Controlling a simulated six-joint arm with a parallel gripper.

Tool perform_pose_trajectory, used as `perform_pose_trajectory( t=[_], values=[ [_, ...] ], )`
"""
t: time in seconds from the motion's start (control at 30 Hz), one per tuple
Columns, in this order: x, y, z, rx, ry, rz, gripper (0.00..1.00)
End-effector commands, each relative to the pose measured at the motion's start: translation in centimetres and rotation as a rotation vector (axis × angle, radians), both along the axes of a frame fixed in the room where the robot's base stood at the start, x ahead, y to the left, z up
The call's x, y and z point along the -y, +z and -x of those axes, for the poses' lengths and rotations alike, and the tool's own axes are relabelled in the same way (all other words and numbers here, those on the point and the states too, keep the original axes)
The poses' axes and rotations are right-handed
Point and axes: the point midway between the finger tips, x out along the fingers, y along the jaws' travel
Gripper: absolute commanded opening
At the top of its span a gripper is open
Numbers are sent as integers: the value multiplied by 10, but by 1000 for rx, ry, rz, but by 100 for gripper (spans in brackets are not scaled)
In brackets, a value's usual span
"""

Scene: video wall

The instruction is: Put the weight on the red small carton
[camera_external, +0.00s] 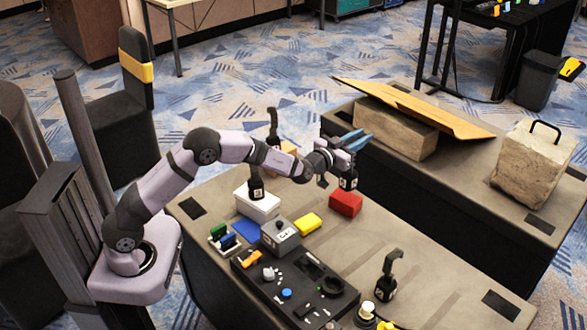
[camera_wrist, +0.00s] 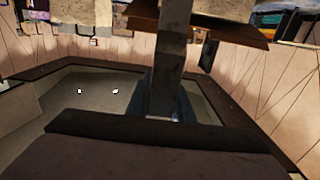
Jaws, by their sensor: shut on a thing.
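A black weight (camera_external: 349,182) with a pale label hangs upright below my gripper (camera_external: 356,141). My gripper's blue fingers are shut on its upper part. The red small carton (camera_external: 345,205) lies on the table directly under the weight in the outside view. The weight's bottom is at or just above the carton's top; I cannot tell whether they touch. In the wrist view a grey upright bar (camera_wrist: 176,55), likely the weight's hook, stands between bluish finger parts; the carton cannot be made out there.
Another hooked weight stands on a white box (camera_external: 258,204), and one (camera_external: 386,287) stands at the front right. A yellow block (camera_external: 307,224), a grey box (camera_external: 280,237) and a black panel (camera_external: 295,290) are left of the carton. The table right of the carton is clear.

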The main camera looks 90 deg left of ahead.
Motion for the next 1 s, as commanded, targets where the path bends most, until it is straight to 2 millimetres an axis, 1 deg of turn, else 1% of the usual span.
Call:
perform_pose_trajectory(
  t=[0.03, 0.3, 0.43, 0.6, 0.7, 1.0],
  values=[
    [0, 4, -1, 10, 1, -8, 0],
    [-1, -1, -1, 10, 1, -8, 0],
    [-1, -9, 0, 10, 1, -7, 0],
    [-1, -28, -1, 8, 1, -8, 0],
    [0, -35, -1, 11, 0, -8, 0],
    [0, -37, -1, 12, 0, -9, 0]
  ],
)
